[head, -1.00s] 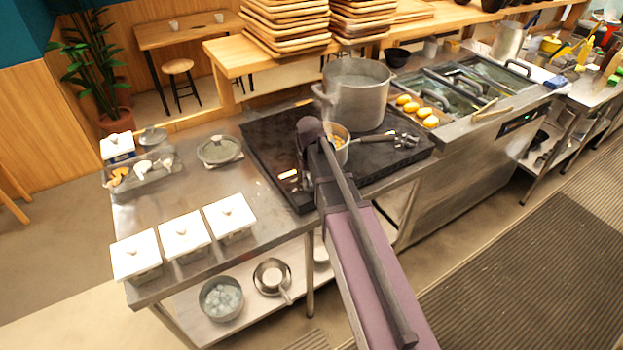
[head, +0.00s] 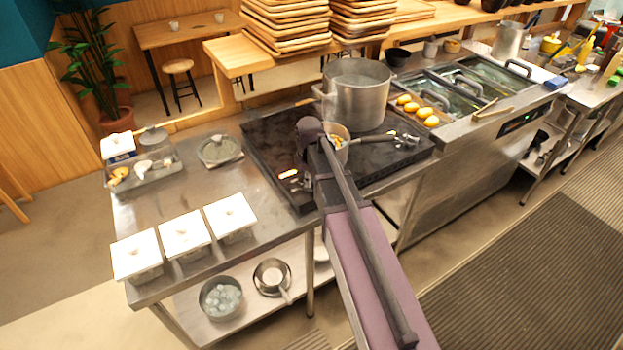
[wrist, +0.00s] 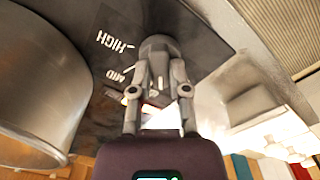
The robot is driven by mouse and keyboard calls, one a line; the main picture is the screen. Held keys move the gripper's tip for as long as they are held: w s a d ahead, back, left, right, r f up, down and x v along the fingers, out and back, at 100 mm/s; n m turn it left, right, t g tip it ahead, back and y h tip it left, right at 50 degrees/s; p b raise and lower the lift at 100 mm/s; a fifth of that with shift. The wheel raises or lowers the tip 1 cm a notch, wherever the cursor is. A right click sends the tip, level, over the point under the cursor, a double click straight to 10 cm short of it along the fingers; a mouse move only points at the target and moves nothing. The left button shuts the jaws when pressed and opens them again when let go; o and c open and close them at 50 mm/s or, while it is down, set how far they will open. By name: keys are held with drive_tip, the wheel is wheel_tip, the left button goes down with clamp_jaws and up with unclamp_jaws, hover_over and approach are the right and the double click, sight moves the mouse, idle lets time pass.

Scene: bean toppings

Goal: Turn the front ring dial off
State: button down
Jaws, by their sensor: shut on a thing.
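In the wrist view, my gripper (wrist: 159,68) is closed around a dark grey dial (wrist: 157,44) on the black cooktop, with a finger on each side. White HIGH (wrist: 115,43) and MID (wrist: 119,74) marks are printed left of the dial. In the head view, the black cooktop (head: 265,150) stands on the steel counter.
White lidded containers (head: 184,233) line the left counter.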

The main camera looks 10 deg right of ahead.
drive_tip(key=n, duration=0.5)
drive_tip(key=shift+d+n, duration=0.1)
drive_tip(key=shift+n, duration=0.3)
drive_tip(key=shift+w, duration=0.1)
drive_tip(key=c, duration=0.6)
unclamp_jaws()
